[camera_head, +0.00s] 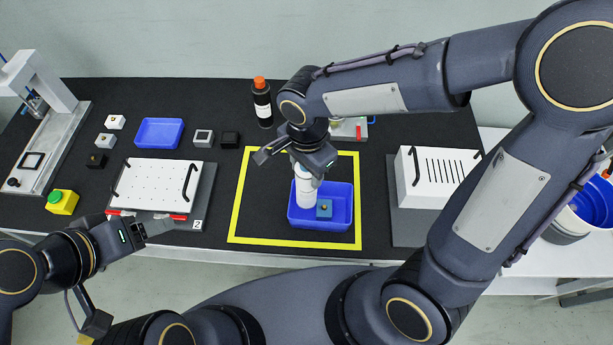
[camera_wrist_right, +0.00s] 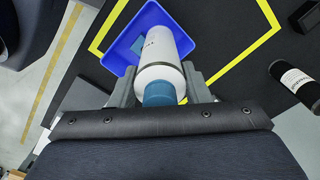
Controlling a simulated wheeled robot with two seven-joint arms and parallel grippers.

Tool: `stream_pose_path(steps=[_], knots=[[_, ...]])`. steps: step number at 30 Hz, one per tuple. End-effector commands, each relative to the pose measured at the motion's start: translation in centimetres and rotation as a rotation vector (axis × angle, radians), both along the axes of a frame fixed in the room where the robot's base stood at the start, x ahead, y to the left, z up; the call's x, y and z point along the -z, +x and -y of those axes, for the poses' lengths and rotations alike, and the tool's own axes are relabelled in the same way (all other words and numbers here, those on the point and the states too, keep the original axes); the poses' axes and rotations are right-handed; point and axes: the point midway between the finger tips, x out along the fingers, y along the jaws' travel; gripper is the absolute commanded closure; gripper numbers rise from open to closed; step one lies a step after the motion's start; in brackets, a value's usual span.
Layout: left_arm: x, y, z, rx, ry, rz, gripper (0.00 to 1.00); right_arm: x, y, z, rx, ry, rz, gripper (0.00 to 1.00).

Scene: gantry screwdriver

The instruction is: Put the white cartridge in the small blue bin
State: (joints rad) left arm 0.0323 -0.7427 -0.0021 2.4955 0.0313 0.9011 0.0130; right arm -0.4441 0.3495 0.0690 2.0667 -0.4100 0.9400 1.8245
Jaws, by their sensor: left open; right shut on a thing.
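The white cartridge (camera_head: 306,190) is a white cylinder held upright by my right gripper (camera_head: 304,163). In the right wrist view, my right gripper (camera_wrist_right: 160,88) is shut on the cartridge (camera_wrist_right: 163,58) near its blue end (camera_wrist_right: 160,94). The cartridge is over or inside the blue bin (camera_head: 340,222) in the yellow square; I cannot tell whether its lower end touches the bin floor. The bin also shows in the right wrist view (camera_wrist_right: 127,45). A blue block (camera_head: 323,209) is in the bin beside the cartridge. My left gripper (camera_head: 142,232) is open and empty near the table's front left.
A shallow blue tray (camera_head: 158,133) lies at the back left among small blocks. A black bottle with an orange cap (camera_head: 262,103) stands behind the yellow outline (camera_head: 234,205). White panels (camera_head: 155,182) and (camera_head: 437,170) flank it.

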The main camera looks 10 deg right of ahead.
Motion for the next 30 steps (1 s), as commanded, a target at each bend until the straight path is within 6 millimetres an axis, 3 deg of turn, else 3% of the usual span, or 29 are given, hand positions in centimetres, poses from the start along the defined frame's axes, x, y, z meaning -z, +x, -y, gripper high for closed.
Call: stream_pose_path(steps=[1,3,11,27,28,30], knots=[[1.5,0.0,0.0,0.0,0.0,-0.001,0.32,1.7,0.0,0.0,-0.001,-0.001,-0.001,1.0],[1.9,0.0,0.0,0.0,0.0,-0.001,0.32,2.3,0.0,0.0,0.0,0.0,-0.001,1.0],[1.7,0.0,0.0,0.0,0.0,-0.001,0.32,2.1,0.0,-0.1,-0.001,0.001,-0.001,1.0],[3.0,0.0,0.0,0.0,0.0,-0.001,0.32,3.3,-0.1,-0.1,-0.001,0.001,0.001,1.0],[3.0,0.0,0.0,0.0,0.0,-0.001,0.32,3.4,-0.1,-0.1,-0.001,-0.001,-0.001,0.55],[3.0,0.0,0.0,0.0,0.0,-0.001,0.32,3.4,-0.1,-0.1,-0.001,-0.001,-0.001,0.45]])
